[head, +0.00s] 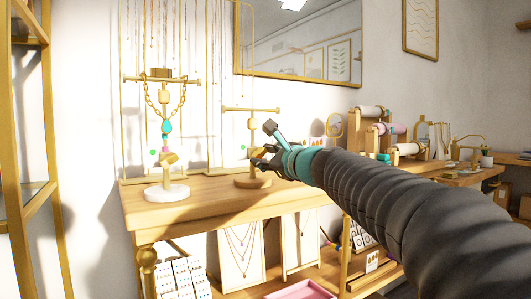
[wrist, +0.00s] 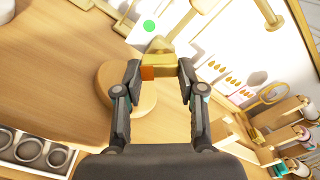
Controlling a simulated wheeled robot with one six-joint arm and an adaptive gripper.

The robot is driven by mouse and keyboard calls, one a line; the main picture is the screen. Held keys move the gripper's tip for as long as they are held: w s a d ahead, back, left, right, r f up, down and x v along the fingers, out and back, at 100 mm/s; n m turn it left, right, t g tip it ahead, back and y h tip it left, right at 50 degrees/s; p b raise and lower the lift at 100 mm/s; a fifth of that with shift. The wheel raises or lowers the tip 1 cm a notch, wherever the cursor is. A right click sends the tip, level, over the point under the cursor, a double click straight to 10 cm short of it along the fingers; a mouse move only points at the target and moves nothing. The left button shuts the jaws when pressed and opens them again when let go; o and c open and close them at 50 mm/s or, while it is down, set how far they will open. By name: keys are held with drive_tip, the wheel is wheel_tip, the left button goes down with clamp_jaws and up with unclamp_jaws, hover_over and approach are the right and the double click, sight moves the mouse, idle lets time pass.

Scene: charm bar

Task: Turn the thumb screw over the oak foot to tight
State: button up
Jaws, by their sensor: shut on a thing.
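Two brass jewellery stands are on the wooden counter. The right one has a round oak foot (head: 253,182), also in the wrist view (wrist: 143,104). The gold thumb screw (head: 257,152) is on its post, above the foot. In the wrist view the thumb screw (wrist: 160,58) is a gold wedge-like piece with an orange side, between my fingertips. My gripper (head: 264,160) reaches it from the right and is shut on it; the fingers show on both sides of it in the wrist view (wrist: 160,72). A green dot (wrist: 149,25) is just beyond the screw.
A mirror (head: 300,45) hangs behind. Bracelet rolls (head: 375,128) stand to the right. A ring tray (wrist: 35,150) is at the wrist view's lower left.

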drive_tip(key=shift+m, duration=0.9)
drive_tip(key=shift+f+p, duration=0.1)
drive_tip(key=shift+p, duration=0.2)
drive_tip(key=o, duration=1.1)
drive_tip(key=shift+o, duration=0.2)
drive_tip(key=v, duration=1.2)
